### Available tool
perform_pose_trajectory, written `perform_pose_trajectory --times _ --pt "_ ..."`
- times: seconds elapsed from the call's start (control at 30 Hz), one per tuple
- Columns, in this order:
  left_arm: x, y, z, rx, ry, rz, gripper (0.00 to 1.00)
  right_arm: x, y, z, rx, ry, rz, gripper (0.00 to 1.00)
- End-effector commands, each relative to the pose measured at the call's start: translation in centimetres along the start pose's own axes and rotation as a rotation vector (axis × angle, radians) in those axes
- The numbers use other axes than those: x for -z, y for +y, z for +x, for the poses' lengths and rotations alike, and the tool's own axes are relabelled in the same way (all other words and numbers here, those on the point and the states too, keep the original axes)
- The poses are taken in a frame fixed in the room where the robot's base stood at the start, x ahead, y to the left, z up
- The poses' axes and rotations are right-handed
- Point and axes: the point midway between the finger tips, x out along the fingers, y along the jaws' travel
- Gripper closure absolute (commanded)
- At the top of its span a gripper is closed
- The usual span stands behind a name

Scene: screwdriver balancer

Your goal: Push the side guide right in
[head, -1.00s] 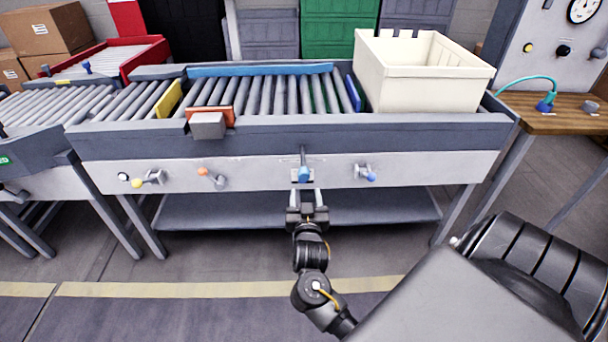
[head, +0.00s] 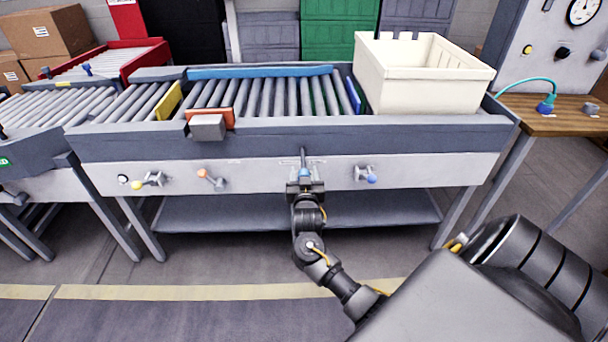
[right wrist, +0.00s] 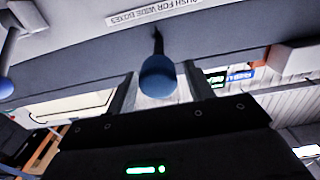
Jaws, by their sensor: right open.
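The side guide looks to be the long blue bar (head: 260,71) along the back edge of the rollers. A light-blue knob (head: 304,173) on a dark rod sticks out of the conveyor's front panel, near its middle. My right gripper (head: 304,181) is at this knob from the front, open. In the right wrist view the blue knob (right wrist: 158,77) shows between the two fingers (right wrist: 160,92), with a gap on both sides. A label reading "push for wide boxes" (right wrist: 155,12) is on the panel by the rod. My left gripper is not in view.
Other handles flank the knob: an orange-tipped one (head: 203,174) and a yellow-tipped one (head: 138,185) to the left, a blue-tipped one (head: 371,178) to the right. A cream bin (head: 425,85) stands on the right of the conveyor. A lower shelf (head: 240,214) lies beneath.

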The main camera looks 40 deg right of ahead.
Motion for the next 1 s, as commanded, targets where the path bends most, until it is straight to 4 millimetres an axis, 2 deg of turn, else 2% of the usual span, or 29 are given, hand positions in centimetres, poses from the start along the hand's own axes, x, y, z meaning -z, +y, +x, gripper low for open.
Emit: perform_pose_trajectory --times 0.07,0.47,0.67,0.73,1.0 --pt "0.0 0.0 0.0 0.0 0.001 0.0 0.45 0.0 0.0 0.0 0.0 0.0 0.0 0.47" --pt "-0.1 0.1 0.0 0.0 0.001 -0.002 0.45 0.0 0.0 -0.1 0.0 0.0 0.0 0.98" --pt "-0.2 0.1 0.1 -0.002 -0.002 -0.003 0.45 -0.1 0.0 0.3 0.0 0.0 0.0 1.0" --pt "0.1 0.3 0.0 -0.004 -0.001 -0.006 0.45 -0.1 0.0 1.4 -0.001 0.001 -0.001 1.0" --pt "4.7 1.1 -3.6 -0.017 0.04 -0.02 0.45 -0.3 0.0 8.0 -0.002 0.002 0.0 1.0"
